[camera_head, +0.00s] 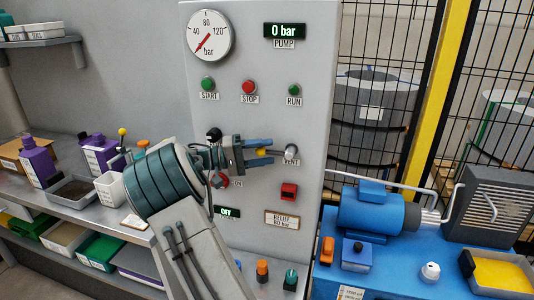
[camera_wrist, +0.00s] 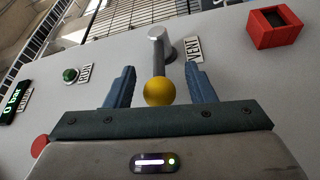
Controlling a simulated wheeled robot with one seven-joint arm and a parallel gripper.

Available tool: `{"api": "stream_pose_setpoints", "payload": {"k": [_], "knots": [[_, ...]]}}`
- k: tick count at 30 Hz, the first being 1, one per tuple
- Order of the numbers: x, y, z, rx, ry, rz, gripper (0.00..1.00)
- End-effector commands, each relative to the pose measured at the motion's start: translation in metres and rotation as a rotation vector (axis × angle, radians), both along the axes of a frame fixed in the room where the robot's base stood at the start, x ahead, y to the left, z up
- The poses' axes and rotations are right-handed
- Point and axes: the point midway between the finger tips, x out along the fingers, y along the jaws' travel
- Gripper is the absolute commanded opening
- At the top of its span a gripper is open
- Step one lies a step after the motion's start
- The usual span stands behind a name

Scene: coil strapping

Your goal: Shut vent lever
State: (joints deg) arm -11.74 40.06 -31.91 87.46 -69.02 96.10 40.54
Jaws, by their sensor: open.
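The vent lever is a grey bar with a yellow ball knob, beside the VENT label (camera_head: 291,161) on the grey panel. In the head view its round hub (camera_head: 291,149) is at the right and the yellow knob (camera_head: 262,152) lies to its left, so the lever points left, about level. My gripper (camera_head: 266,151) is open, with its blue fingers pointing right, one above and one below the knob. In the wrist view the yellow knob (camera_wrist: 159,91) sits between the two fingers, with a gap on each side. The hub (camera_wrist: 159,36) lies beyond the fingertips.
The gauge (camera_head: 209,36) needle points to the low end, and the pump display (camera_head: 286,31) reads 0 bar. A red block (camera_head: 289,191) sticks out below the lever. START, STOP and RUN buttons are above. My arm hides part of the lower left panel.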

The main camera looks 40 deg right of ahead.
Motion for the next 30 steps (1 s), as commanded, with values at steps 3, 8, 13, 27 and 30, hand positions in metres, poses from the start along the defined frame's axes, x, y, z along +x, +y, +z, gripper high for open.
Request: {"api": "stream_pose_setpoints", "payload": {"k": [3,8,13,27,30], "knots": [[0.012,0.020,-0.005,-0.001,-0.001,0.005,0.49],[0.031,0.052,-0.009,-0.002,-0.001,0.005,0.49],[0.049,0.082,-0.011,-0.001,0.000,0.003,0.49],[0.064,0.109,-0.012,0.001,0.001,-0.001,0.49],[0.064,0.109,-0.012,0.001,0.001,-0.001,0.49]]}}
